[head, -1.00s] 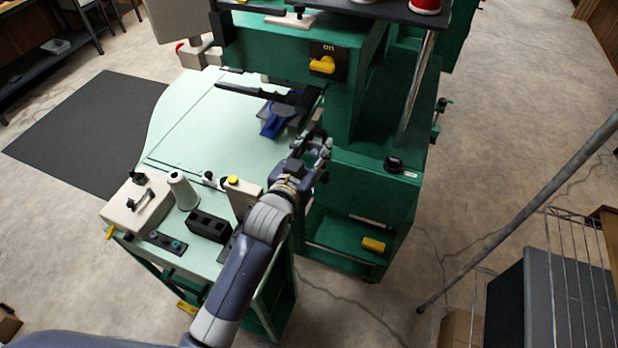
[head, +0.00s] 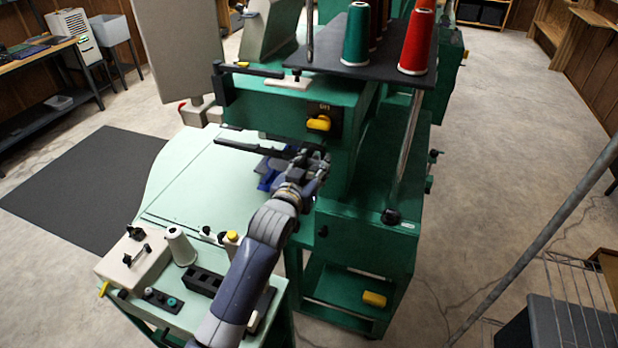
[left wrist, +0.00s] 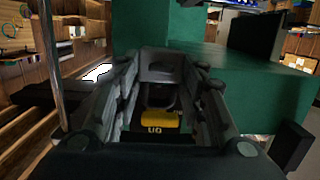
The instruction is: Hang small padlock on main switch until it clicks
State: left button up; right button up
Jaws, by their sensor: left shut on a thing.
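My left gripper (head: 318,160) is just below the switch in the head view, shut on a small grey thing (left wrist: 160,68) that appears to be the small padlock. A thin dark curve by the knob looks like its shackle; I cannot tell whether it touches the switch. The padlock is not clear in the head view. My right gripper is not in view.
A pale green table (head: 190,185) stands left of the machine, with a white thread cone (head: 180,246) and a control box (head: 133,257). A black shelf (head: 385,62) with red and green spools overhangs the switch. A slanted grey pole (head: 540,235) stands at right.

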pick_arm(q)
jog(key=shift+b+x, duration=1.15)
jog(key=shift+x, duration=0.65)
jog(key=shift+w, duration=0.1)
jog(key=shift+f, duration=0.3)
jog(key=shift+f, duration=0.15)
jog(key=o, duration=1.2)
